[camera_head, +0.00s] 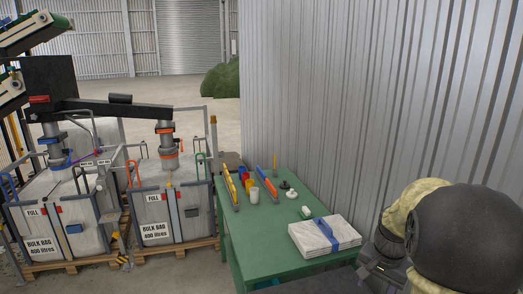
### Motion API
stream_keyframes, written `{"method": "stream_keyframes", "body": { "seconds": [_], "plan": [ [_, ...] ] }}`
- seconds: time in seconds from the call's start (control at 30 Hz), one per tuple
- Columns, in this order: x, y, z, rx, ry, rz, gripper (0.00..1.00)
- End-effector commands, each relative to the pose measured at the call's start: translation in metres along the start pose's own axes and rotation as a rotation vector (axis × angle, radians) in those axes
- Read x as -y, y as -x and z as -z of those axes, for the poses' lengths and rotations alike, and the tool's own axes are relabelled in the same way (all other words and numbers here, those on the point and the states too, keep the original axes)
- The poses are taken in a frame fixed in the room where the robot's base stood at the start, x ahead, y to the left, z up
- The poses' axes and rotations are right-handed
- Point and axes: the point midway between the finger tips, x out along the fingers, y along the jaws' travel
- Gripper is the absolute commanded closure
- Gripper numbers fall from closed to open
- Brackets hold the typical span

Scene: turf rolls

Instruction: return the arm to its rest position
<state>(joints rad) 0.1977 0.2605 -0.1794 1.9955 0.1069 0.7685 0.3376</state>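Parts of my arm show at the lower right: a large dark rounded housing (470,238) with beige and dark links (388,246) beside it. They stand to the right of the green table, near the corrugated wall. No gripper fingers can be made out, and I cannot see whether anything is held.
The green table (262,232) holds a white stack with a blue band (324,236), a white cup (254,195), yellow and orange-blue long tools, and small items. Bulk bags (168,214) on pallets stand left under dark filling equipment. A corrugated wall (370,90) bounds the right.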

Motion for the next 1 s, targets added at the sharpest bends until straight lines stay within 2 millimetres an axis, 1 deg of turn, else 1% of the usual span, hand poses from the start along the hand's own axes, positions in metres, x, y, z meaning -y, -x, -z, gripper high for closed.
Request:
{"method": "stream_keyframes", "body": {
  "seconds": [0.03, 0.07, 0.1, 0.17, 0.2, 0.27, 0.3, 0.4, 0.43, 0.5, 0.57, 1.0],
  "plan": [
    [0.007, -0.006, -0.024, -0.005, 0.088, 0.007, 0.48],
    [0.011, -0.009, -0.037, -0.010, 0.140, 0.011, 0.48],
    [0.015, -0.013, -0.054, -0.017, 0.209, 0.017, 0.48],
    [0.019, -0.019, -0.079, -0.030, 0.315, 0.025, 0.48],
    [0.021, -0.022, -0.097, -0.038, 0.387, 0.030, 0.48],
    [0.022, -0.028, -0.122, -0.052, 0.492, 0.039, 0.48],
    [0.022, -0.031, -0.138, -0.061, 0.559, 0.043, 0.48],
    [0.019, -0.037, -0.168, -0.081, 0.692, 0.053, 0.48],
    [0.018, -0.038, -0.175, -0.084, 0.720, 0.055, 0.48],
    [0.016, -0.040, -0.183, -0.092, 0.764, 0.058, 0.48],
    [0.015, -0.041, -0.186, -0.095, 0.780, 0.059, 0.48],
    [0.015, -0.041, -0.186, -0.094, 0.777, 0.058, 0.48]
  ]
}}
